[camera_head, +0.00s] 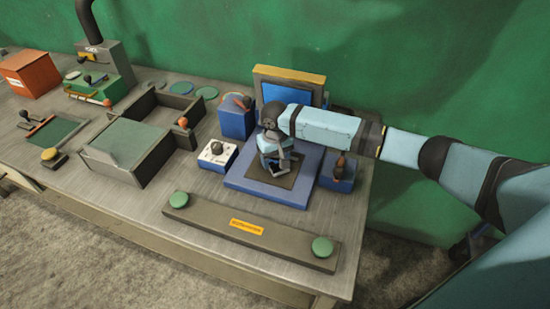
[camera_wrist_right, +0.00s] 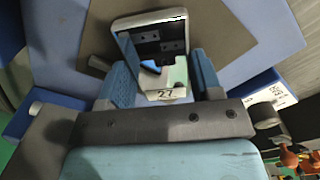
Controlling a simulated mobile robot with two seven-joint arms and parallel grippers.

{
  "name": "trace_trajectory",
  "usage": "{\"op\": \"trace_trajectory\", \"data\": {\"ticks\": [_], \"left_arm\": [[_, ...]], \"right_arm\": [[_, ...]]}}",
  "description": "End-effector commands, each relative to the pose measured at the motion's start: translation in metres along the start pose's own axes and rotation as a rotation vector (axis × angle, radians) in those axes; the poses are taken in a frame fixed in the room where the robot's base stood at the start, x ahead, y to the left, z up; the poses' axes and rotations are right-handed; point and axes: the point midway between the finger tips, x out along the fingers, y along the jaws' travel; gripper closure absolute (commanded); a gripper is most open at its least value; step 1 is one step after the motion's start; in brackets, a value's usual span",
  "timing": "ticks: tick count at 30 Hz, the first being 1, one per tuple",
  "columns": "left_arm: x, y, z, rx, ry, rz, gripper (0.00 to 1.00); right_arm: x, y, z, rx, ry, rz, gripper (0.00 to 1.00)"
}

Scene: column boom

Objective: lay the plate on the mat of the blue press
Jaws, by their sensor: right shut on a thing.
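The blue press has a flat blue base (camera_head: 262,192) with a dark brown mat (camera_head: 290,182) on it, and a blue panel with a yellow top (camera_head: 288,75) behind. My right gripper (camera_head: 276,170) reaches in from the right and is low over the mat. In the right wrist view its two blue fingers (camera_wrist_right: 165,85) are shut on the plate (camera_wrist_right: 152,24), a shiny dark-faced piece with a pale rim and a "27" label. The mat (camera_wrist_right: 222,32) shows behind it. I cannot tell whether the plate touches the mat. In the head view the gripper mostly hides the plate. My left gripper is not in view.
Blue boxes with levers stand left (camera_head: 235,122) and right (camera_head: 337,184) of the press, with a white knob box (camera_head: 216,156) beside it. A long bar (camera_head: 250,222) with two green buttons lies in front. Grey-walled trays (camera_head: 148,172) stand to the left.

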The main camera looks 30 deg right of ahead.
Motion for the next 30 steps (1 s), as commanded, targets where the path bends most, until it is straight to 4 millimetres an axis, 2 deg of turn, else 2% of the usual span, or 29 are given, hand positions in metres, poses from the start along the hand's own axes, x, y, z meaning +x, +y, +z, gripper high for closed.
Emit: {"op": "trace_trajectory", "data": {"ticks": [13, 14, 17, 26, 30], "left_arm": [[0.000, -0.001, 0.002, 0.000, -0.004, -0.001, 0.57], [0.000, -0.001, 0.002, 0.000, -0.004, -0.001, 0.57], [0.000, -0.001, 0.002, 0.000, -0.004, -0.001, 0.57], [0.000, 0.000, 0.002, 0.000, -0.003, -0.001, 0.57], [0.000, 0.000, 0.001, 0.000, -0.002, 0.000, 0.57]], "right_arm": [[0.002, 0.000, -0.001, 0.000, 0.001, -0.001, 0.93], [0.002, 0.000, -0.001, 0.000, 0.002, -0.001, 0.36], [0.002, 0.000, -0.001, 0.000, 0.002, -0.001, 0.13], [0.003, 0.000, 0.000, 0.000, -0.001, 0.000, 0.11], [-0.009, 0.000, 0.000, -0.001, 0.002, -0.001, 0.11]]}}
